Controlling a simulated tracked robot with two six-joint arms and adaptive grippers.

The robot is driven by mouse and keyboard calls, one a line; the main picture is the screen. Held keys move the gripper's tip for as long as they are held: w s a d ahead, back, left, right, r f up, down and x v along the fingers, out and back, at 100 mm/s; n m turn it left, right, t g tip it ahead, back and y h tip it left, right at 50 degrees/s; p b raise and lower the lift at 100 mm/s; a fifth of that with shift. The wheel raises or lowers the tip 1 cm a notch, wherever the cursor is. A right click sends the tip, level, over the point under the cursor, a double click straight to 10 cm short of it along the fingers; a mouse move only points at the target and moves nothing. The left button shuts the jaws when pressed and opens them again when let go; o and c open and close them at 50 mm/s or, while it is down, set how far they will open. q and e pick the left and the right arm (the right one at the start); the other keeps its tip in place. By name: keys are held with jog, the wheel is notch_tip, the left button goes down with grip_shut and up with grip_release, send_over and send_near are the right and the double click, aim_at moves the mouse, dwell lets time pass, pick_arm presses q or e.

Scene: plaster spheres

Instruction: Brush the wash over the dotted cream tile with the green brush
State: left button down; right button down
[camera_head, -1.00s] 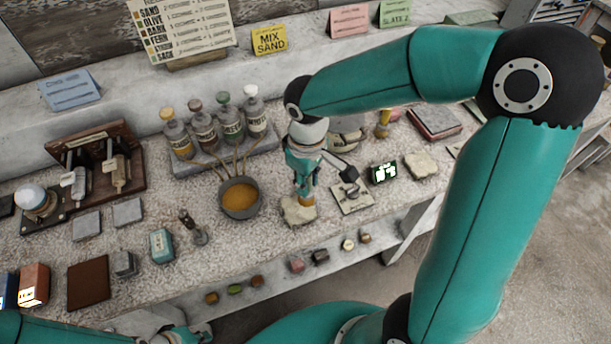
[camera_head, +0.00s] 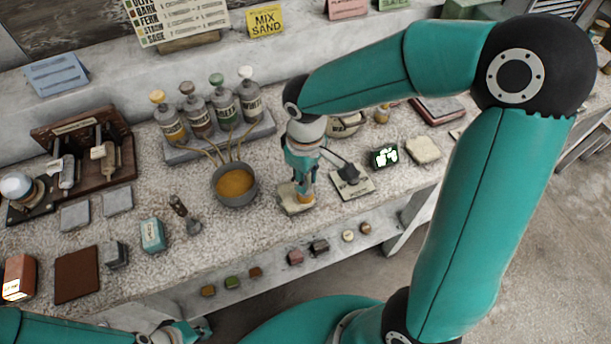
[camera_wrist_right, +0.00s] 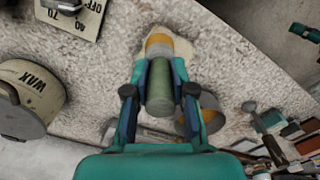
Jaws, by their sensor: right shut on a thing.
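My right gripper (camera_head: 304,178) is shut on the green brush (camera_wrist_right: 160,88), whose green handle stands between its fingers. A grey pot (camera_head: 241,200) of orange-brown wash stands left of the tile. My left gripper (camera_head: 178,333) is low at the bottom edge; its jaw opening is unclear.
Several capped bottles (camera_head: 225,105) stand on a slab behind the pot. A dial plate (camera_head: 350,183), a lit green display (camera_head: 384,157) and another pale tile (camera_head: 423,149) lie to the right. A wax tin (camera_wrist_right: 35,100) is nearby. Small blocks (camera_head: 295,257) sit on the lower ledge.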

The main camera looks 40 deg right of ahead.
jog(key=shift+f+b, duration=0.3)
jog(key=shift+s, duration=0.1)
jog(key=shift+s+a+b, duration=0.2)
jog(key=shift+s+b, duration=0.15)
jog(key=shift+s, duration=0.45)
jog(key=shift+r, duration=0.1)
jog(key=shift+w, duration=0.15)
jog(key=shift+w+d, duration=0.15)
jog(key=shift+w, duration=0.55)
jog(key=shift+w+d+p, duration=0.25)
jog(key=shift+w+p, duration=0.1)
jog(key=shift+w, duration=0.65)
jog(key=shift+s, duration=0.1)
